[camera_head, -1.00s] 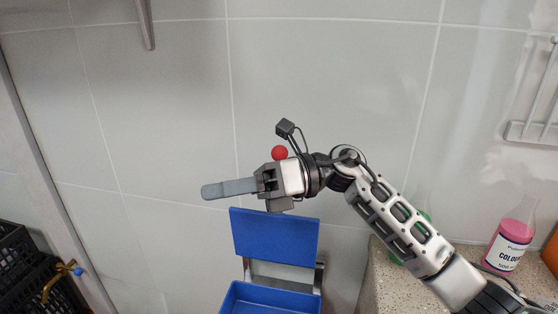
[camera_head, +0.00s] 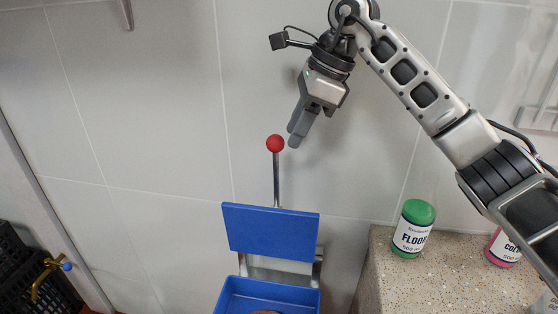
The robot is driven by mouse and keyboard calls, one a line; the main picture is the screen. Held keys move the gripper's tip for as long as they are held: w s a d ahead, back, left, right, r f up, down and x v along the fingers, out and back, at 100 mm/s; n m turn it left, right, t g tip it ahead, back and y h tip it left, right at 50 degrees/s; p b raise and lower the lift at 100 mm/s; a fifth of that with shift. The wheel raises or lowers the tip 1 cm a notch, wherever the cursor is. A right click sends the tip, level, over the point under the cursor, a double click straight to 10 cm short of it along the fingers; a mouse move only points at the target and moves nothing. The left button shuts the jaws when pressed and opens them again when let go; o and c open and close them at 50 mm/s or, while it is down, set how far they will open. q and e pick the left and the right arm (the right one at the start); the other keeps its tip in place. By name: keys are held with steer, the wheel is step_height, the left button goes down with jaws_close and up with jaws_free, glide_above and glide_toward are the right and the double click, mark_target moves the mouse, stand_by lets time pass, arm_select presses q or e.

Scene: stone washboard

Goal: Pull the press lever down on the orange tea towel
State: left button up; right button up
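The press lever is a thin metal rod (camera_head: 276,180) with a red ball knob (camera_head: 275,143) on top. It stands upright behind the blue plate (camera_head: 270,232) of the press. Below the plate is a blue tray (camera_head: 268,290), with a brownish item just showing at the bottom edge of the picture. No orange tea towel can be made out. My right gripper (camera_head: 295,136) points down and left, its fingertips just right of the red knob in the picture. Contact cannot be made out. The fingers overlap in this view, and nothing shows between them. My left gripper is out of view.
A stone counter (camera_head: 450,275) on the right holds a green-capped bottle (camera_head: 411,230) and a pink bottle (camera_head: 502,248). Black crates (camera_head: 35,280) and a brass tap (camera_head: 47,275) are at lower left. The tiled wall left of the lever is clear.

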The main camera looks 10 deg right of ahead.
steer(key=x, duration=0.8)
steer(key=shift+f, duration=0.1)
jaws_close()
